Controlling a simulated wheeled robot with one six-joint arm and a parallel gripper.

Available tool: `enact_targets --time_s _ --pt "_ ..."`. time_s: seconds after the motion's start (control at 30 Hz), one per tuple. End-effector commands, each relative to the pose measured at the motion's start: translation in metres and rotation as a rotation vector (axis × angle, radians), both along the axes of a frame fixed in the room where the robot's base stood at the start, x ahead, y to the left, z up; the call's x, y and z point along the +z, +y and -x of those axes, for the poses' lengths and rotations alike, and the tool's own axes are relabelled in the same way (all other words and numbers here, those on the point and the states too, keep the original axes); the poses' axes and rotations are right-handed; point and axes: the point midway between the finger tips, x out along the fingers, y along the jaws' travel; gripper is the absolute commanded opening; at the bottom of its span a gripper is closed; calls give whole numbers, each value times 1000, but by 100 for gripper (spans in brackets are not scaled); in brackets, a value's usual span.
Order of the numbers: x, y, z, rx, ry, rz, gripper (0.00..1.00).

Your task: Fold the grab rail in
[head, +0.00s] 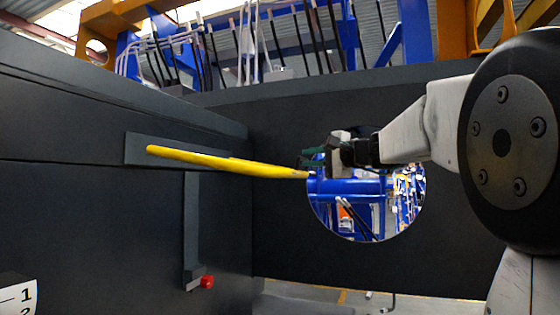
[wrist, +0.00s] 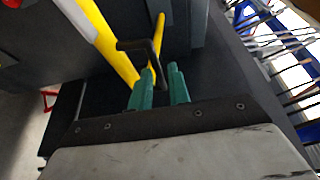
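The yellow grab rail (head: 228,163) sticks out from a dark grey plate (head: 135,148) on the left side panel and slopes slightly down to the right. Its right end reaches my gripper (head: 312,164). In the wrist view two yellow bars of the rail (wrist: 102,38) converge toward the green fingers of my gripper (wrist: 159,86). The fingers stand apart with a gap between them. A black hooked piece (wrist: 138,45) crosses the bars and ends at this gap. The rail's end is partly hidden behind the fingers, and I cannot tell whether they touch it.
A red knob (head: 207,281) sits at the foot of a grey upright strip (head: 192,225) below the rail. Behind my gripper, the dark back panel (head: 280,220) has a large round opening. Blue racks with hoses (head: 330,40) stand beyond. A numbered white label (head: 17,295) is at lower left.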

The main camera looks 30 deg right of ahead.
Motion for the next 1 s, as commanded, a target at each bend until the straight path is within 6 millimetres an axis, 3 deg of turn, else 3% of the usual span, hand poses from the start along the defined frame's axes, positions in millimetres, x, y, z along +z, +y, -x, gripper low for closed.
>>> enact_targets --time_s 0.2,0.37,0.67,0.73,1.0 --pt "-1 6 -32 -2 2 1 18" --pt "-1 9 -45 -3 2 2 18" --pt "-1 13 -48 0 2 1 18" --pt "-1 13 -48 0 2 1 0" --pt "-2 13 -47 -1 -3 -2 0"
